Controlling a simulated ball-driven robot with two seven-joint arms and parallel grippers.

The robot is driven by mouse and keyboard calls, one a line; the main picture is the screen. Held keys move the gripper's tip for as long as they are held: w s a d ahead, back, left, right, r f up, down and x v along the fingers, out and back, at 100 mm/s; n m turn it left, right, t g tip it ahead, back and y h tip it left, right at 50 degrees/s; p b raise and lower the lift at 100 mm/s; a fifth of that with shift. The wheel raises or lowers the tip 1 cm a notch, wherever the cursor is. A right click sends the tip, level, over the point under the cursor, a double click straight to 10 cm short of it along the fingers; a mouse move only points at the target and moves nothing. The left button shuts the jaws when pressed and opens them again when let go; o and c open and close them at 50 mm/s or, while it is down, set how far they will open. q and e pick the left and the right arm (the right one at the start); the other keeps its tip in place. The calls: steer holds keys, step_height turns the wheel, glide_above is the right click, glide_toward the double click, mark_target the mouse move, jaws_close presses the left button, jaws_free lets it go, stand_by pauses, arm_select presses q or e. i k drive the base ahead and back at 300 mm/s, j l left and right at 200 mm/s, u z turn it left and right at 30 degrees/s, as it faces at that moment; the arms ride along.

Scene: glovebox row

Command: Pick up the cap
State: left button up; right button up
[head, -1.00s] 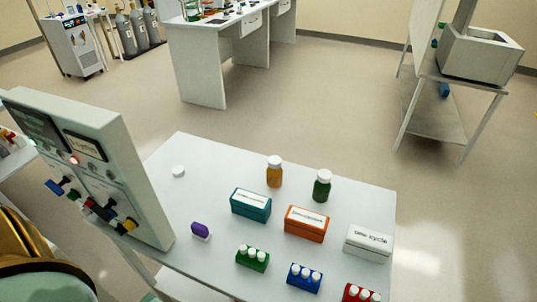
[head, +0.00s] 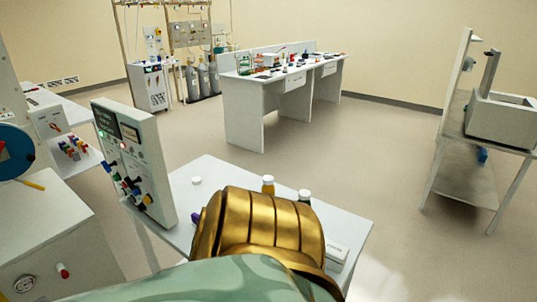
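Two bottles with white lids stand at the table's far edge: an amber one (head: 268,187) and a dark one (head: 304,198), both partly hidden. A gold and green link of my arm crosses the lower middle of the view and covers much of the table. Neither of my grippers shows.
A grey panel box (head: 150,160) with coloured knobs stands on the table's left side. A purple item (head: 195,219) and a white box (head: 338,253) show beside my arm. Clear floor (head: 400,150) lies beyond the table. A bench (head: 250,105) stands behind.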

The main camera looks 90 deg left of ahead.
mark_target(197, 180)
steer(key=i+l+u, duration=0.3)
steer(key=i, duration=0.15)
steer(key=i+l+u, duration=0.3)
steer(key=i+u, duration=0.5)
steer(key=i, duration=0.25)
steer(key=i+l+u, duration=0.2)
steer(key=i+u, duration=0.3)
steer(key=i, duration=0.2)
steer(key=i+u, duration=0.2)
steer(key=i, duration=0.3)
steer(key=i+u, duration=0.2)
steer(key=i, duration=0.25)
steer(key=i+l+u, duration=0.2)
steer(key=i, duration=0.3)
steer(key=i+l+u, duration=0.2)
steer(key=i, duration=0.3)
steer(key=i+j+u, duration=0.25)
steer(key=u, duration=0.25)
steer(key=i+j+u, duration=0.1)
steer(key=i+u, duration=0.85)
steer(key=i+l+u, duration=0.15)
steer(key=u, duration=0.35)
steer(key=i+l, duration=0.05)
steer(key=i, duration=0.05)
